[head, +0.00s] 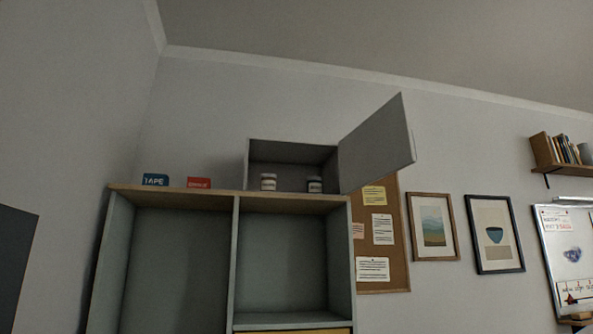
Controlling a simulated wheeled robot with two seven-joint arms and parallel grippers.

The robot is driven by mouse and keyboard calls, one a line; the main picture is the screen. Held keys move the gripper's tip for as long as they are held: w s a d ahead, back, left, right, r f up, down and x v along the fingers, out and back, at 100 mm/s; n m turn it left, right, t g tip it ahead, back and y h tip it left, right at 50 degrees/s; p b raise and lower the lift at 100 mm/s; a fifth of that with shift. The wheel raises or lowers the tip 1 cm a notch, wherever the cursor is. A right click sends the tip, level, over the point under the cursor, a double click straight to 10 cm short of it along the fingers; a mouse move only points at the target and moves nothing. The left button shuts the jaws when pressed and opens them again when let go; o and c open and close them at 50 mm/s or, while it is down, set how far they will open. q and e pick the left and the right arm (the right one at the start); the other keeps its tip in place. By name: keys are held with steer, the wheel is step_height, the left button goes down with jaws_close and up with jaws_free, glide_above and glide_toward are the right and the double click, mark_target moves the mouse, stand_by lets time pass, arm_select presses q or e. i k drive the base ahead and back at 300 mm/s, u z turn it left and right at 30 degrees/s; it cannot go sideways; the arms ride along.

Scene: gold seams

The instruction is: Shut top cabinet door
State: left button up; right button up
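The top cabinet (293,154) is a small grey box on the wall or on the top board of a larger shelf unit. Its door (378,142) is hinged on the right side and stands wide open, swung out to the right. Inside the cabinet are two small jars, a pale one (268,182) at the left and a dark-and-white one (314,185) at the right. Neither of my grippers is in view.
Below is a shelf unit (236,213) with open compartments. A blue TAPE box (155,180) and a red box (199,183) sit on its top. A cork board (396,262), framed pictures (432,227), a whiteboard (565,250) and a bookshelf (565,167) are on the wall to the right.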

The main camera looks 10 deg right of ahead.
mark_target(383, 145)
steer(key=z, duration=0.15)
steer(key=i, duration=1.65)
steer(key=z, duration=0.4)
